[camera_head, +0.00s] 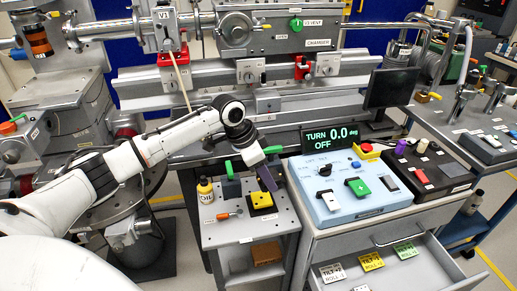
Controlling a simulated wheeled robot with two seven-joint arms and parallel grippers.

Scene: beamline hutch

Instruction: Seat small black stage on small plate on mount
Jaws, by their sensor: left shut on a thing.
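Labelled plates, silver (333,272), yellow (371,261) and green (405,250), lie in the open drawer. I cannot pick out the mount for certain. My right gripper is not in view.
A blue-grey control box (345,204) stands at right above the open drawer (430,267).

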